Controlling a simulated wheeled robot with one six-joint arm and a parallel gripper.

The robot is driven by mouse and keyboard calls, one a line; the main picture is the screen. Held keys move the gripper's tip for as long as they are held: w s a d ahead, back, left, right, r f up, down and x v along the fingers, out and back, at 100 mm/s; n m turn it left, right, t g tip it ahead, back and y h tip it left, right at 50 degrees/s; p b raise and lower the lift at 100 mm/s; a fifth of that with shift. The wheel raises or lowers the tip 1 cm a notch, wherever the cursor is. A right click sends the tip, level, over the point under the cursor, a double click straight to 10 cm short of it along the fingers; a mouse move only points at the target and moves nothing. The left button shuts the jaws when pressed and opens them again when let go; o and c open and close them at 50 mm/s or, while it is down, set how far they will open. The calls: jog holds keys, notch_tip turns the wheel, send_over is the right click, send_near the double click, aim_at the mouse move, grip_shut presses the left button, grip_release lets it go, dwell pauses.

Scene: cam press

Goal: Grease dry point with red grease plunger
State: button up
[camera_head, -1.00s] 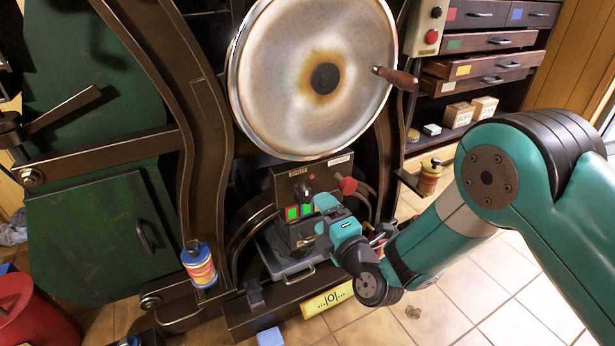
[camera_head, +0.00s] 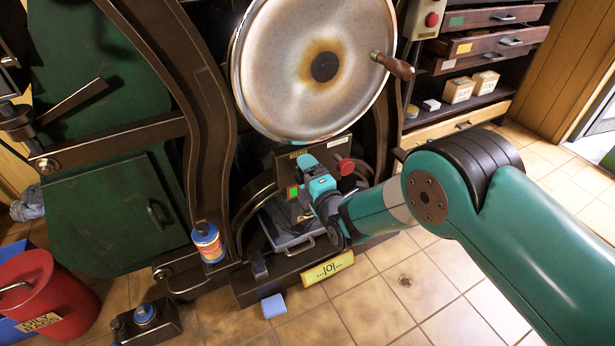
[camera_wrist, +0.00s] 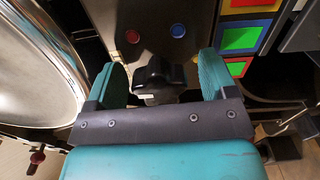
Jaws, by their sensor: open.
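My gripper (camera_head: 308,168) is at the dark control box below the big disc. In the wrist view its two teal fingers (camera_wrist: 162,82) are open, one on each side of a black knob (camera_wrist: 160,72) on the panel. I cannot tell whether they touch it. A red round knob (camera_head: 345,166) sticks out at the box's right side. I cannot pick out with certainty which part is the red grease plunger or which point is dry.
Lit green squares (camera_wrist: 240,39) and small red (camera_wrist: 132,36) and blue (camera_wrist: 178,30) buttons lie near the knob. The large disc (camera_head: 280,80) with its wooden handle (camera_head: 394,66) hangs above. A red bin (camera_head: 45,300) stands at lower left. The tiled floor at right is free.

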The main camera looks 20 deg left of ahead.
jog(key=c, duration=0.9)
